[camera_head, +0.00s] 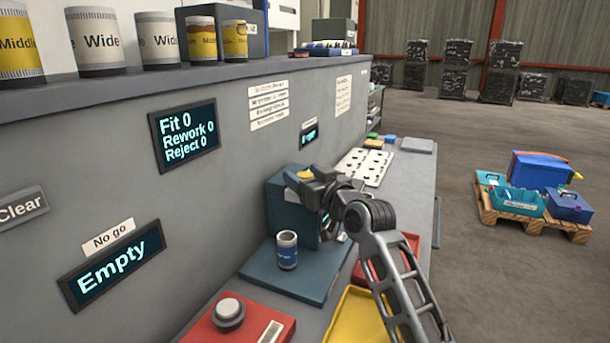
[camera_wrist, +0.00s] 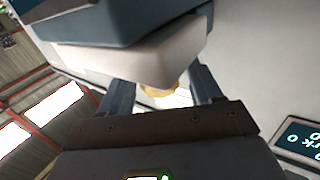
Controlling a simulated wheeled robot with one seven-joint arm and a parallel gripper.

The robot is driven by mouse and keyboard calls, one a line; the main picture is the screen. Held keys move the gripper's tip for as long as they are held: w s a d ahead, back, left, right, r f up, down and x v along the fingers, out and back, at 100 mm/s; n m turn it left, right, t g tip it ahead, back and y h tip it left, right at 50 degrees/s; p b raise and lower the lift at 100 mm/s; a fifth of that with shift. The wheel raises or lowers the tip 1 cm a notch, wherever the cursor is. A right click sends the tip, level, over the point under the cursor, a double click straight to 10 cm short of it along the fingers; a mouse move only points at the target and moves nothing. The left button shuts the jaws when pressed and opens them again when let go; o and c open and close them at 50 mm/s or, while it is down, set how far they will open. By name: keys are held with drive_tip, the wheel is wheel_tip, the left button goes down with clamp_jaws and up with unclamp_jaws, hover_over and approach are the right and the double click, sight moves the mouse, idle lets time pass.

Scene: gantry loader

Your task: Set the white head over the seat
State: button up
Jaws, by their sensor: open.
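The white head (camera_wrist: 140,58) shows large in the wrist view as a pale block under a dark teal body (camera_wrist: 125,22). A small tan piece (camera_wrist: 178,98) shows below it. My gripper (camera_wrist: 160,84) is open, its two fingers either side of the white head's lower part; I cannot tell if they touch it. In the head view my gripper (camera_head: 308,184) is at the top of a dark teal housing (camera_head: 286,212) and hides part of it. A blue and white can (camera_head: 287,252) stands upright on a dark teal plate (camera_head: 262,274) below. I cannot make out the seat apart from this plate.
A red box with a grey knob (camera_head: 229,312) stands in front of the plate. A yellow tray (camera_head: 352,318) and a red tray (camera_head: 411,242) lie to the right, partly behind my arm. Several cans, including a white one (camera_head: 97,42), line the upper ledge. A display (camera_head: 111,265) reads Empty.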

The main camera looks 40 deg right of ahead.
clamp_jaws()
idle(0.6)
